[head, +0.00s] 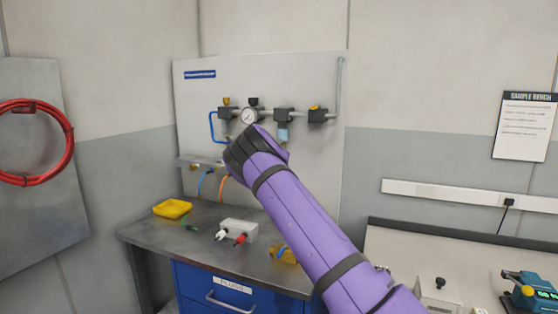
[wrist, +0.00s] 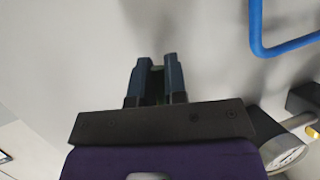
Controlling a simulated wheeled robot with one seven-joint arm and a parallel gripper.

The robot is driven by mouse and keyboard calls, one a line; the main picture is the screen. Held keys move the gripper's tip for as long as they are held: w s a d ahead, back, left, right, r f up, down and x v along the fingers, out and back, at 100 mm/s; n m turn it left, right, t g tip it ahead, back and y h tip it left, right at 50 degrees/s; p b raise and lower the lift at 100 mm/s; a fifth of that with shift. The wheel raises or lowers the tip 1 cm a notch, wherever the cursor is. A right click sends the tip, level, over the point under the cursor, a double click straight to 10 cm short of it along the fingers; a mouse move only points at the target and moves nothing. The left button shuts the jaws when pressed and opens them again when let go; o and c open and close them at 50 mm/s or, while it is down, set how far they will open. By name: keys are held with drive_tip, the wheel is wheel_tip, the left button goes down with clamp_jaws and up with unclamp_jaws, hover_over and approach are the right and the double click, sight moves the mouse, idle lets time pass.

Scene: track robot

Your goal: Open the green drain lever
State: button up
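I cannot make out a green drain lever in either view; my arm covers part of the panel's fittings. The pipe manifold (head: 268,112) on the wall panel carries dark valve blocks, a round gauge (head: 249,116) and a blue tube (head: 211,128). My gripper is at the end of my purple arm in front of the panel, its fingers hidden in the head view. In the wrist view my gripper (wrist: 158,68) has two dark fingers with a narrow gap and nothing clearly between them. The blue tube (wrist: 256,30) and gauge (wrist: 286,153) are to their right.
Below the panel is a grey bench (head: 150,232) with a blue drawer front (head: 240,298). On it are a yellow tray (head: 172,208), a small green item (head: 189,225), and a pale box (head: 240,228). A red hose coil (head: 70,140) hangs at left.

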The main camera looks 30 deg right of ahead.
drive_tip(key=o, duration=0.4)
drive_tip(key=shift+o, duration=0.2)
drive_tip(key=v, duration=1)
drive_tip(key=shift+s+a, duration=0.25)
drive_tip(key=shift+s, duration=0.05)
drive_tip(key=shift+r, duration=0.15)
